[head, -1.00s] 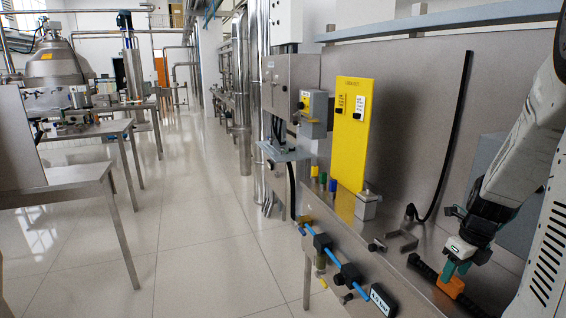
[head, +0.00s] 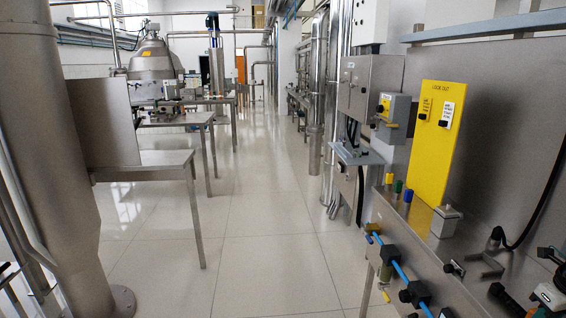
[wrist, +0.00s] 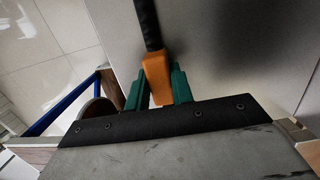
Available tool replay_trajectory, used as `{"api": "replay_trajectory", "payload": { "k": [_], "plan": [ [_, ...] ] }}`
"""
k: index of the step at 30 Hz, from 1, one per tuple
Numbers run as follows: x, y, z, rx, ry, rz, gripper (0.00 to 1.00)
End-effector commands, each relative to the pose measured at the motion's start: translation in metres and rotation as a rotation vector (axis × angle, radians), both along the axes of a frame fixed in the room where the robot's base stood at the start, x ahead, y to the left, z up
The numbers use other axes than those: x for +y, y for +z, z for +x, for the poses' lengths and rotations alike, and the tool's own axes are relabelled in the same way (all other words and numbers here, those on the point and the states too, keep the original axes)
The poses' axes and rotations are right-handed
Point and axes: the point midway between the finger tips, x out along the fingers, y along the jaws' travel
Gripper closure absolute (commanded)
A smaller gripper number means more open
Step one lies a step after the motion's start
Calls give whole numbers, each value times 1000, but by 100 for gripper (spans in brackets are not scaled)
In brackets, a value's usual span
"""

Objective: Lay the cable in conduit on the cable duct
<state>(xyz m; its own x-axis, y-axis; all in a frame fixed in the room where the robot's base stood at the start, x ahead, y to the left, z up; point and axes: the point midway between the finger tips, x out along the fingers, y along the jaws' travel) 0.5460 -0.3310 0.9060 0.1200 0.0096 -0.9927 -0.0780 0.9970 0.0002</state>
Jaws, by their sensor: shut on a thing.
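The cable in conduit is a black ribbed length with an orange block (wrist: 157,75) on it in the wrist view. My gripper (wrist: 160,82) has its green fingers on both sides of the orange block and is shut on it. The black conduit (wrist: 147,22) runs from the block to the top edge there. In the head view a short black ribbed part (head: 509,298) shows at the lower right, beside my wrist. My fingers and the orange block are out of the head view. I cannot tell which surface is the cable duct.
A steel bench (head: 425,250) carries a yellow lock-out board (head: 438,140), a grey box (head: 446,221) and a bent bracket (head: 487,264). A blue tube (head: 400,271) with black clamps runs along its front. A steel column (head: 50,150) stands left. The floor (head: 260,220) between is clear.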

Motion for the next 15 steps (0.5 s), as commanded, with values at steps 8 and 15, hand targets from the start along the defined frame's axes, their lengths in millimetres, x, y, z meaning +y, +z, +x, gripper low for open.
{"api": "replay_trajectory", "payload": {
  "k": [8, 15],
  "plan": [
    [0, 17, 0, -1, 0, -2, 100],
    [0, 34, 0, -1, 1, -2, 100]
  ]
}}
